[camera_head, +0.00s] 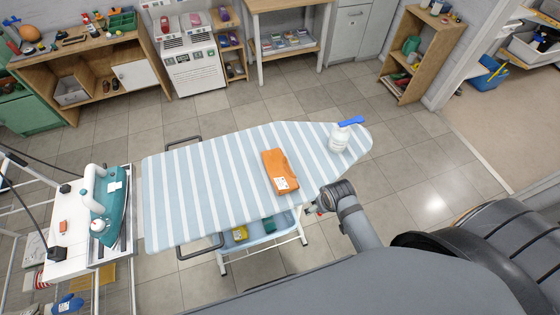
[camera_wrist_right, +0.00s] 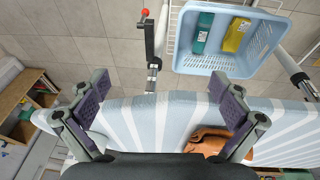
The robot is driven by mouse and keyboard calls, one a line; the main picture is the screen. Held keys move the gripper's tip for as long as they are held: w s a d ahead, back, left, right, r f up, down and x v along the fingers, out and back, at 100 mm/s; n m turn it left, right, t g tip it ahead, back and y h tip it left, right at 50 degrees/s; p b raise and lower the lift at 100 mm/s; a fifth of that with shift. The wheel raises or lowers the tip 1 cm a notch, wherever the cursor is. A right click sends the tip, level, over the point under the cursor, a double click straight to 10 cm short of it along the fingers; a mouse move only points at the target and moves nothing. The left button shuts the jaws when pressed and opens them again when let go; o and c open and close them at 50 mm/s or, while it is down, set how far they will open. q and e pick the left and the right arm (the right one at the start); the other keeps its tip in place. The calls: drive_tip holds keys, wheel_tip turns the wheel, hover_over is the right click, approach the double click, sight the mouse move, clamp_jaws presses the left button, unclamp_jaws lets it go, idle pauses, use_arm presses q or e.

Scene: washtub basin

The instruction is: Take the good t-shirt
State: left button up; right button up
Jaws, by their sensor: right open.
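An orange folded garment (camera_head: 280,170), which looks like the t-shirt, lies on the striped ironing board (camera_head: 215,180). A small white label shows at its near end. In the right wrist view part of the orange garment (camera_wrist_right: 205,142) shows at the bottom, partly hidden by my gripper. My right gripper (camera_head: 318,203) is beside the board's near edge, to the right of the garment and apart from it. In the right wrist view its fingers (camera_wrist_right: 155,95) are spread wide with nothing between them. My left gripper is not in view.
A white spray bottle (camera_head: 338,138) with a blue top stands at the board's right end. A teal iron (camera_head: 108,205) stands on the white rest at left. A light blue basket (camera_wrist_right: 212,62) holding a green and a yellow item sits below the board. Shelves line the back.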

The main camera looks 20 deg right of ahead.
drive_tip(key=shift+g+y, duration=0.3)
drive_tip(key=shift+g, duration=0.5)
drive_tip(key=w+a+r+p, duration=0.1)
drive_tip(key=w+r, duration=0.2)
drive_tip(key=w+a+r+p, duration=0.1)
drive_tip(key=w+a+r, duration=0.1)
drive_tip(key=w, duration=0.2)
drive_tip(key=w+a+r+p, duration=0.1)
drive_tip(key=w+a+r, duration=0.1)
drive_tip(key=w+r, duration=0.1)
drive_tip(key=shift+w+r, duration=0.35)
drive_tip(key=shift+w, duration=0.15)
drive_tip(key=w+a+r+g+p, duration=0.1)
drive_tip(key=w+a+r, duration=0.5)
drive_tip(key=r, duration=0.1)
hover_over(279, 166)
wheel_tip(279, 166, down, 5)
drive_tip(key=shift+w+d+f, duration=0.1)
drive_tip(key=shift+w+f, duration=0.1)
drive_tip(key=shift+f, duration=0.75)
wheel_tip(279, 166, down, 4)
drive_tip(key=shift+f+b, duration=0.2)
drive_tip(key=shift+b, duration=1.05)
drive_tip(key=shift+r, duration=0.15)
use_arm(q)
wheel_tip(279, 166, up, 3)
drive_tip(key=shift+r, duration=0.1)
use_arm(e)
drive_tip(key=shift+s, duration=0.2)
drive_tip(key=c, duration=1.2)
